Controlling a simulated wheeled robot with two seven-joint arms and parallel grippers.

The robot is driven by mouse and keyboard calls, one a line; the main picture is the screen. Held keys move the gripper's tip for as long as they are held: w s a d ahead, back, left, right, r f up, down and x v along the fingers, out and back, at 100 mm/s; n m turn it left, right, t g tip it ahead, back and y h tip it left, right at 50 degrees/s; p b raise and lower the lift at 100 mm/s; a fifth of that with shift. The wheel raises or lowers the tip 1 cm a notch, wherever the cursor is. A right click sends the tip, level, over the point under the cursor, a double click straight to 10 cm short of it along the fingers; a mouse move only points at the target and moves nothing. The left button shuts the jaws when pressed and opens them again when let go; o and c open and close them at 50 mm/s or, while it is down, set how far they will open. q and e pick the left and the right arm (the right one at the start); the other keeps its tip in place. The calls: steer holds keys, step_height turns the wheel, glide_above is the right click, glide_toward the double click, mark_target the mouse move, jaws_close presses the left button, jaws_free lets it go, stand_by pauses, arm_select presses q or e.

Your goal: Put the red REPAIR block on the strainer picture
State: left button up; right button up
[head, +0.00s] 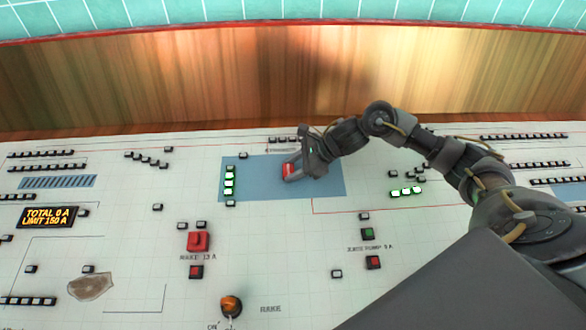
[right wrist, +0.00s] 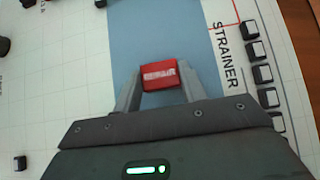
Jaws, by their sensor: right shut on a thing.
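The red block (head: 288,170) is between the fingers of my right gripper (head: 297,170), over the blue strainer picture (head: 325,185) on the white panel. In the right wrist view, the red block (right wrist: 159,75) has white lettering too blurred to read. The fingers of my right gripper (right wrist: 158,92) are shut on its two sides. The blue strainer picture (right wrist: 140,45) lies beneath it, with the word STRAINER beside it. I cannot tell whether the block touches the picture or is just above it. My left gripper is not in view.
A lit column of green lamps (head: 229,182) stands at the strainer picture's left part. A red switch (head: 198,242) labelled RAKE stands lower left, and an orange-lit knob (head: 231,306) is at the bottom. A brown patch (head: 91,286) lies at the left. A copper-coloured wall (head: 250,75) rises behind the panel.

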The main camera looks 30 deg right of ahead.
steer(key=shift+f+b, duration=0.4)
steer(key=shift+b, duration=0.25)
stand_by(0.7)
steer(key=o, duration=1.1)
steer(key=shift+c, duration=0.2)
steer(key=shift+d+r, duration=0.1)
steer(key=shift+p+v, duration=0.55)
steer(key=shift+v, duration=3.4)
